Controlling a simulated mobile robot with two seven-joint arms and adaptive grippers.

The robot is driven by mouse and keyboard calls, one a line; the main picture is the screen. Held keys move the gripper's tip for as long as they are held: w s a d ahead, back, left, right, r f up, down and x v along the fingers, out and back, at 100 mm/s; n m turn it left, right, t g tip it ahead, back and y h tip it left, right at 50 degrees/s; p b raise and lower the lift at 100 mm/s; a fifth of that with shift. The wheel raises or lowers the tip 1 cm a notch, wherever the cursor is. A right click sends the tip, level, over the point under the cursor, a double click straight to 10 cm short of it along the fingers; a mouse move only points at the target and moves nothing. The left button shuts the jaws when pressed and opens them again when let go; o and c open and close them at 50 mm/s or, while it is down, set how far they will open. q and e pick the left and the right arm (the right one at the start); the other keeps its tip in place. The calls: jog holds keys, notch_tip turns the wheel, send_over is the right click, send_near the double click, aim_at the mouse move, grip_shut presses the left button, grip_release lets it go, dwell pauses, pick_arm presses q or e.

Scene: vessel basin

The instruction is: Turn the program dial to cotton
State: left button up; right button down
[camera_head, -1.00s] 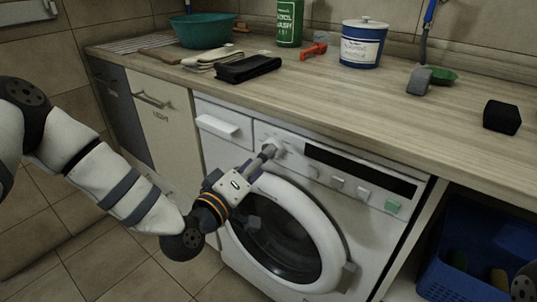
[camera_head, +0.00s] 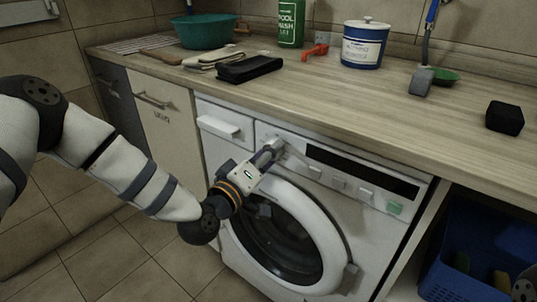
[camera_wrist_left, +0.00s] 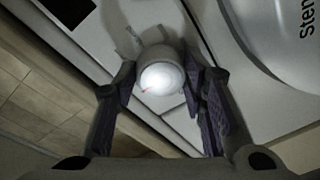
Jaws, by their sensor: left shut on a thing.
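The white washing machine (camera_head: 320,225) stands under the counter with its round door closed. Its program dial (camera_head: 278,145) is a pale knob on the upper left of the panel, partly hidden by my left gripper (camera_head: 272,151). In the left wrist view the dial (camera_wrist_left: 161,77) shows as a round knob with a bright face between the two fingers of my left gripper (camera_wrist_left: 162,88). The left gripper is shut on the dial. Small marks lie around the dial, but I cannot read which program it points to. My right gripper is not in view.
Several small buttons (camera_head: 338,183), one green (camera_head: 394,208), sit under the dark display strip (camera_head: 360,172). The detergent drawer (camera_head: 220,126) is left of the dial. A blue crate (camera_head: 470,255) stands at the lower right.

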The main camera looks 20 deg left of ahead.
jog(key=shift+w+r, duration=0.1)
pick_arm(q)
jog(key=shift+f+m+t+h+p, duration=0.1)
jog(key=shift+m+t+h+p, duration=0.35)
jog(key=shift+m, duration=1.75)
jog(key=shift+f+m+g+h+p, duration=0.1)
jog(key=shift+m+p, duration=0.65)
jog(key=shift+m, duration=1.45)
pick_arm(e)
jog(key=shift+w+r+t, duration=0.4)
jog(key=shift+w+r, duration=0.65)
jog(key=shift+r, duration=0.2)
pick_arm(q)
jog(key=o, duration=1.2)
jog(key=shift+a, duration=0.1)
jog(key=v, duration=1.2)
